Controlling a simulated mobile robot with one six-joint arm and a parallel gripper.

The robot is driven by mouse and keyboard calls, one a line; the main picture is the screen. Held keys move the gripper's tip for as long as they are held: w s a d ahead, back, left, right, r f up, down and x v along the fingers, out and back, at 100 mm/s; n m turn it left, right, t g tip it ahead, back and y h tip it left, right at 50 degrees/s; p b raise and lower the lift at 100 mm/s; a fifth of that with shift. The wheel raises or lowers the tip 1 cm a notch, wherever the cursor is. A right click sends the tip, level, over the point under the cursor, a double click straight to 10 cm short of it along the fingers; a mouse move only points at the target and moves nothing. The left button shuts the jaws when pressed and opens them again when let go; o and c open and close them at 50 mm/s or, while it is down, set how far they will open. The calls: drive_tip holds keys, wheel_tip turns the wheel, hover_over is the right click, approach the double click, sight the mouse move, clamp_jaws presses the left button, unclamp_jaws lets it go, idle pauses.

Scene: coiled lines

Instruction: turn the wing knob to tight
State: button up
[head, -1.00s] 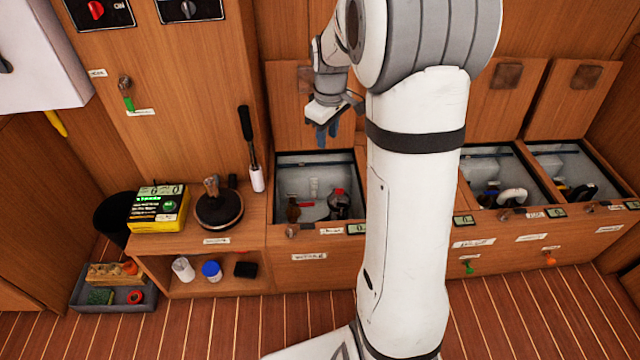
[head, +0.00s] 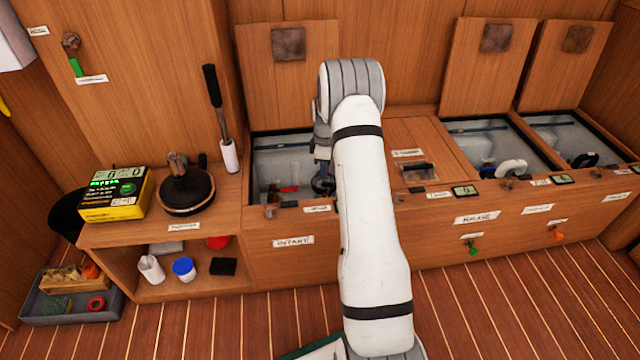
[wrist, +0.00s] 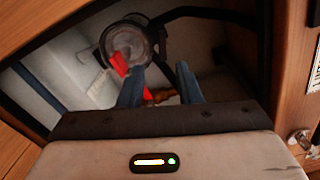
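In the wrist view a round grey lid (wrist: 130,42), like that of a strainer, sits inside the open locker. A red wing-shaped piece (wrist: 119,65) lies across its lower edge; it looks like the wing knob, but blur hides its exact form. My gripper (wrist: 160,76) is open, its two blue fingers apart, with the red piece just beyond the left finger. I see no contact. In the head view my gripper (head: 322,178) reaches down into the locker marked INTAKE (head: 293,241), and my arm hides most of the fitting there.
A black hose (wrist: 205,14) runs right from the lid, and an orange-brown piece (wrist: 162,95) shows low between the fingers. The locker's raised cover (head: 289,85) stands behind my arm. A dark pot (head: 187,190) and yellow box (head: 117,194) stand on the left counter.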

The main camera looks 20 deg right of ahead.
sight(327, 191)
wheel_tip(327, 191, down, 5)
drive_tip(key=shift+f+b, duration=0.1)
drive_tip(key=shift+b, duration=0.85)
drive_tip(key=shift+r, duration=0.2)
clamp_jaws()
